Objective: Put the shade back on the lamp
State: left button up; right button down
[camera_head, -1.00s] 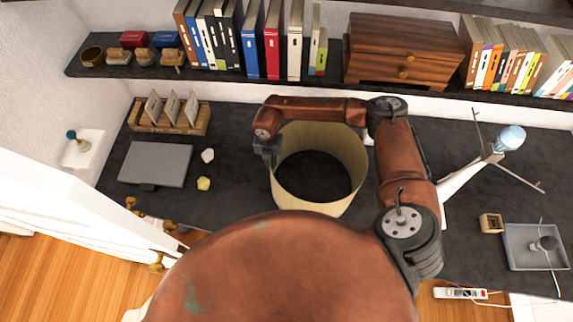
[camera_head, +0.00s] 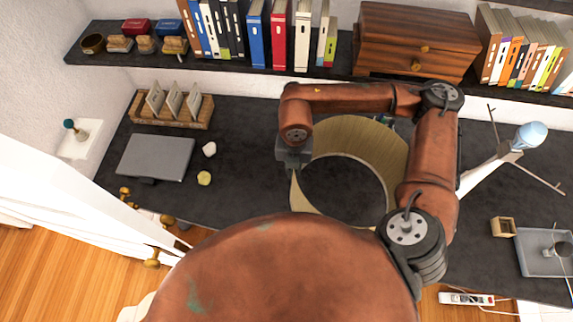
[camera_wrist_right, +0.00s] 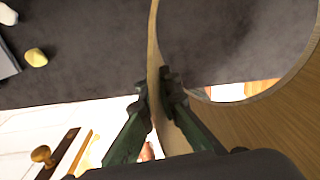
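The lampshade (camera_head: 365,138) is a tan open cylinder, held tilted over the dark desk in the head view. My right gripper (camera_head: 292,158) is at its left rim. In the right wrist view my right gripper (camera_wrist_right: 158,90) has one finger on each side of the shade's thin wall (camera_wrist_right: 152,50), shut on it. The lamp (camera_head: 487,168) stands to the right of the shade and apart from it, with a white stem, thin spreading arms and a pale blue bulb (camera_head: 530,134). My right forearm hides the lamp's lower part. My left gripper is not in view.
A shelf with books (camera_head: 257,38) and a wooden drawer box (camera_head: 415,42) runs behind the desk. A grey laptop (camera_head: 155,157), a card rack (camera_head: 170,110) and two small lumps lie at left. A grey tray (camera_head: 545,252) and small wooden box (camera_head: 503,227) stand at right.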

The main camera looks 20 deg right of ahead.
jog(key=shift+s+r+p, duration=0.15)
jog(key=shift+r+p, duration=1.55)
jog(key=shift+r, duration=2.4)
jog(key=shift+s+r+p, duration=0.15)
jog(key=shift+r+p, duration=1.55)
jog(key=shift+r, duration=2.35)
jog(key=shift+f, duration=0.1)
